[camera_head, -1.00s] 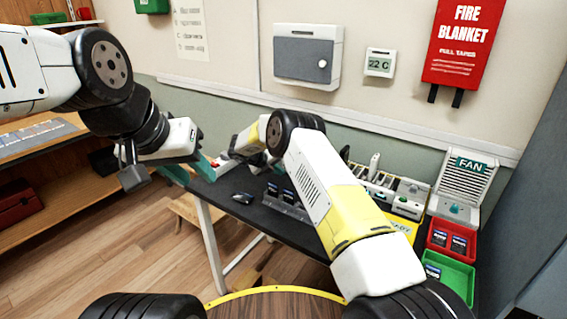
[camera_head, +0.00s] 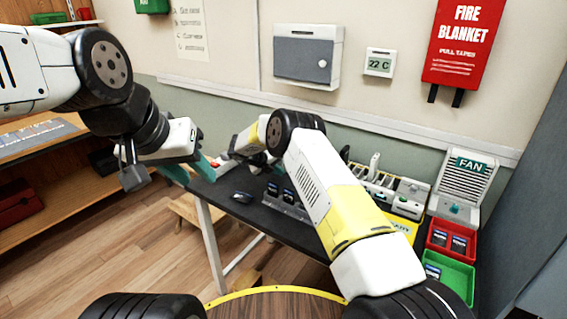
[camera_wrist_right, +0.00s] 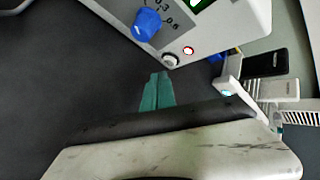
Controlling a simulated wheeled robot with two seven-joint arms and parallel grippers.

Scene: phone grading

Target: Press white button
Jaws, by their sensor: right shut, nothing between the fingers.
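In the right wrist view, the white button (camera_wrist_right: 170,61) is a small round button with a dark ring on the lower edge of a pale device (camera_wrist_right: 215,30). A blue knob (camera_wrist_right: 147,24) with a scale and a lit red light (camera_wrist_right: 188,50) are beside it. My right gripper (camera_wrist_right: 161,75) is shut and empty, its teal fingertips just below the button. I cannot tell whether they touch it. In the head view my right gripper is mostly hidden by its own arm. My left gripper (camera_head: 190,170) is open, its teal fingers apart at the table's left end.
The dark table (camera_head: 225,205) holds a phone (camera_head: 242,197) and a rack of phones (camera_head: 287,198). Red (camera_head: 432,249) and green (camera_head: 470,273) trays and a fan unit (camera_head: 463,185) are at right. In the wrist view, a phone holder (camera_wrist_right: 233,85) stands right of the fingers.

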